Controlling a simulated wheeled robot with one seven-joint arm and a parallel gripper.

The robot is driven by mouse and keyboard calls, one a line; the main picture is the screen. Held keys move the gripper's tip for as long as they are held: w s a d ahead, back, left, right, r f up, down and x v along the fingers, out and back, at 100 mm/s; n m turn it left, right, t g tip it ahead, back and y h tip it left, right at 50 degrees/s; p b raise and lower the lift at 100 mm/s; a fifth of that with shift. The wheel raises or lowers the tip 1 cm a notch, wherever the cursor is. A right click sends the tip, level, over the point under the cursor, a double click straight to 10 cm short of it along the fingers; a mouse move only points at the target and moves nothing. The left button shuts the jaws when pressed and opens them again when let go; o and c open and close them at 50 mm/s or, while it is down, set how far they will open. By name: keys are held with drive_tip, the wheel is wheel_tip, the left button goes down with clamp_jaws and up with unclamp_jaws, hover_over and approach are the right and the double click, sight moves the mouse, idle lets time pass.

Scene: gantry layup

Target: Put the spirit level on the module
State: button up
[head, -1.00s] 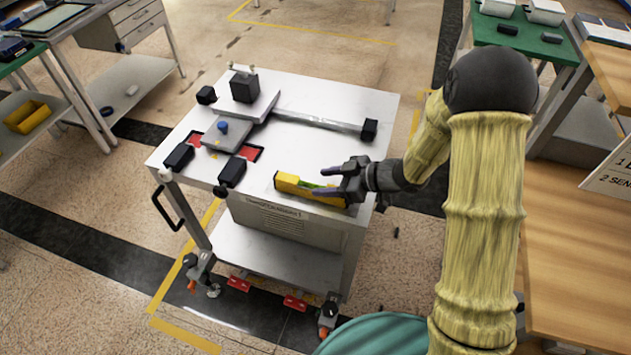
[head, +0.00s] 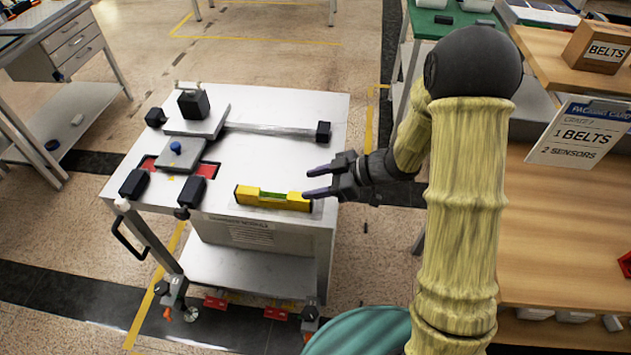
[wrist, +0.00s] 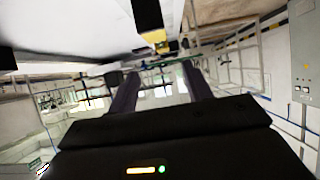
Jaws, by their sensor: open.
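The yellow spirit level (head: 245,197) with a green vial lies flat near the front right edge of the white cart top. My gripper (head: 308,182) is open and empty, with its dark fingers just right of and above the level's right end, apparently apart from it. On the cart's left half, a grey plate with a blue knob (head: 186,157) lies over red pads, and a grey plate with a black block (head: 193,103) stands behind it. I cannot tell which of these is the module. In the wrist view, my two fingers (wrist: 160,92) stand apart with nothing gripped.
The white cart (head: 275,105) has black blocks at its front left and a grey bar ending in a black block (head: 323,131). A wooden bench (head: 550,220) with a belts box (head: 598,48) and a card stands on the right. Open floor lies behind the cart.

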drive_tip(key=w+d+r+m+t+h, duration=0.2)
drive_tip(key=d+m+t+h, duration=0.25)
drive_tip(key=d, duration=0.25)
drive_tip(key=w+d+r+m+t+h, duration=0.2)
drive_tip(key=d+m+t+h, duration=0.1)
drive_tip(key=d+m+h, duration=0.25)
drive_tip(key=s+d+m+g+h, duration=0.1)
drive_tip(key=s+d+m+g, duration=0.1)
drive_tip(key=s, duration=0.6)
drive_tip(key=s+d+m+g+h, duration=0.1)
drive_tip(key=s+d+m+g, duration=0.2)
drive_tip(key=s, duration=0.5)
drive_tip(key=shift+d+r+m+g, duration=0.15)
drive_tip(key=shift+d+m+g, duration=0.3)
drive_tip(key=shift+m, duration=0.65)
